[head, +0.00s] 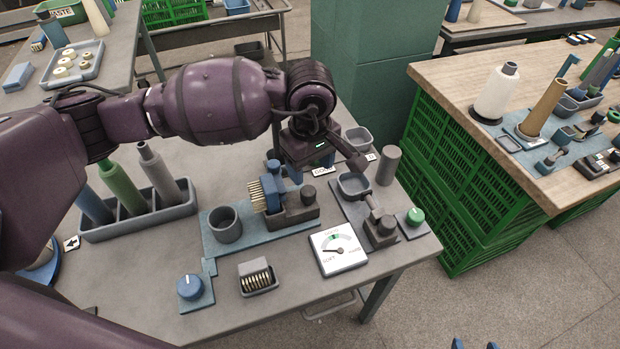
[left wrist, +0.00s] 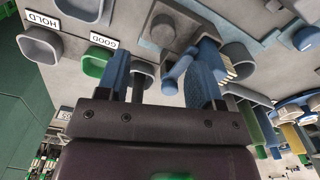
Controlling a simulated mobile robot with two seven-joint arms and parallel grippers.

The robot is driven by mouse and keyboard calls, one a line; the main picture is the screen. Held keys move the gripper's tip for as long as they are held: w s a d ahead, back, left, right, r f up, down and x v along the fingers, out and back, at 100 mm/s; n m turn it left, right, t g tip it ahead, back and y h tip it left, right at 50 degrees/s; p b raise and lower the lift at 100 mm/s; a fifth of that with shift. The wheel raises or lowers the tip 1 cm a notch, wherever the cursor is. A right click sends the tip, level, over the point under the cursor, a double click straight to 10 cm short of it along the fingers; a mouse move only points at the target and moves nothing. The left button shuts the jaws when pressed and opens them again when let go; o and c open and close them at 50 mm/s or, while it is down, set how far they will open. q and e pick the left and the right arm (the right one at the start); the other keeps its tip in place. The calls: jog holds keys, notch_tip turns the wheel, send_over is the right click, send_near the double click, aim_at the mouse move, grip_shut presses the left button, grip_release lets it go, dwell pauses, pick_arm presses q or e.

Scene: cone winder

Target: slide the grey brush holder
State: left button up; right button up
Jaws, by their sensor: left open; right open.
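The grey brush holder (head: 299,212) is a dark block with a round knob, on a blue-grey plate in the middle of the bench. Blue parts with brass bristles (head: 258,196) stand at its left end. In the left wrist view the holder (left wrist: 150,45) shows at the top middle, knob toward the camera. My left gripper (head: 308,174) is open and points down just behind the holder. In the left wrist view its blue fingers (left wrist: 163,80) are apart, with a blue rounded piece showing between them. Only the blue fingertips of my right gripper (head: 475,345) show, apart, at the bottom edge.
A grey cup (head: 225,224) stands left of the holder. A blue knob (head: 190,288) is front left.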

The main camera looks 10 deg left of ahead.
pick_arm(q)
jog(key=shift+r, duration=1.45)
jog(key=shift+s+f, duration=0.1)
